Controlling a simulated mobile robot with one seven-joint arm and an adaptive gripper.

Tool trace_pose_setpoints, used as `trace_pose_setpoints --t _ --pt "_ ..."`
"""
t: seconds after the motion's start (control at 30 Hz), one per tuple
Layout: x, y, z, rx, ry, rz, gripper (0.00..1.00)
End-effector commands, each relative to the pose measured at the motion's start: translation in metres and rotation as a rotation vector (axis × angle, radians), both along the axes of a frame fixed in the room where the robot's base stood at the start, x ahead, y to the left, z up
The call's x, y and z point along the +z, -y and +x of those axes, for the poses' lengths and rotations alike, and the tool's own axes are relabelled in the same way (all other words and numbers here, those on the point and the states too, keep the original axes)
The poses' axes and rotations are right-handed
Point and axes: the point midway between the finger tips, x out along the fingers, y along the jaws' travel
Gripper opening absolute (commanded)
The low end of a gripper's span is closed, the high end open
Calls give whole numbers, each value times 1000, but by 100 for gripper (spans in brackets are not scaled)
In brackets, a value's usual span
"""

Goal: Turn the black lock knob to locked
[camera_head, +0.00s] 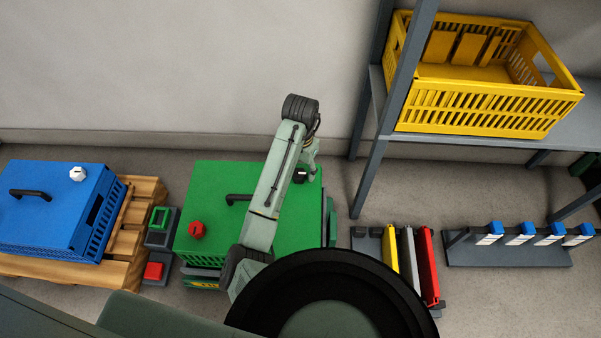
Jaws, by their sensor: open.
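The black lock knob (300,176) is on the top of the green box (265,225), near its far right corner. It is small, with a pale mark on it, and partly hidden by my arm. My gripper (310,175) points down at the knob, close beside or above it. It is open, but the fingers are small here, and I cannot tell whether they touch the knob or stand around it.
The green box also carries a red knob (196,230) and a black handle (238,198). A blue box (50,210) with a white knob (78,174) sits on a wooden pallet (128,245) at left. A grey shelf (376,100) holding a yellow crate (470,105) stands right of my arm.

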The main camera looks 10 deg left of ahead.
Motion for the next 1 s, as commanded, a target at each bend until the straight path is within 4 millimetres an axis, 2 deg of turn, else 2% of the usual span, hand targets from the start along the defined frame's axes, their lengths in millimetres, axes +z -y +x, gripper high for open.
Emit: trace_pose_setpoints --t 0.1,0.37,1.0 --pt "-6 0 0 1 -1 1 54" --pt "-6 0 0 0 0 1 53" --pt "-5 0 0 0 1 1 11"
